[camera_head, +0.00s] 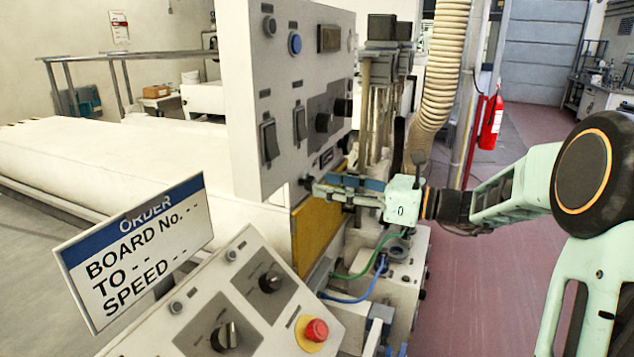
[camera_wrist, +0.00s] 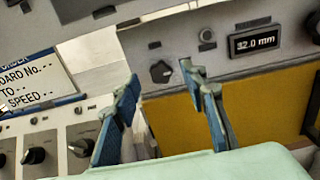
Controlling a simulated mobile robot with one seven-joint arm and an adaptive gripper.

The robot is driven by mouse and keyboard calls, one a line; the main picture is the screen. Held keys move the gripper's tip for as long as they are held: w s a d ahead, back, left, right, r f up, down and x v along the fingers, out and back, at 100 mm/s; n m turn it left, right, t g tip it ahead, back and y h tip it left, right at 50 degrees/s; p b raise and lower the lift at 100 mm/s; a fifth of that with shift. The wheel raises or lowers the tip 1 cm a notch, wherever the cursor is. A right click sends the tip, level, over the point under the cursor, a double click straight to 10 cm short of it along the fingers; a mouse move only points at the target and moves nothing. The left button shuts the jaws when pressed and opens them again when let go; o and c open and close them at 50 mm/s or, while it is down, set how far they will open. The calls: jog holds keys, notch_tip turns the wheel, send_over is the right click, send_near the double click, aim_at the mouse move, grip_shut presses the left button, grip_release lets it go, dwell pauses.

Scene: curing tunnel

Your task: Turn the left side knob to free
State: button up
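In the wrist view, a small dark knob (camera_wrist: 161,71) sits on a grey panel, left of a display (camera_wrist: 254,40) reading 32.0 mm. This looks like the left side knob; its setting is too small to read. A second dark knob (camera_wrist: 314,24) is cut off at the right edge. My gripper (camera_wrist: 160,77) is open, its two blue-padded fingers apart, with the knob showing between their tips. The tips appear short of the knob, with no clear contact. In the head view, my gripper (camera_head: 313,187) points left under the upright control panel's lower edge.
The upright panel (camera_head: 250,110) with switches hangs above my gripper. Below are a yellow plate (camera_head: 318,232), a sloped console (camera_head: 240,300) with knobs and a red emergency button (camera_head: 316,330), and green and blue cables (camera_head: 350,297). An ORDER sign (camera_head: 135,250) stands left.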

aim_at(314, 182)
jog(key=shift+x, duration=1.75)
grip_shut()
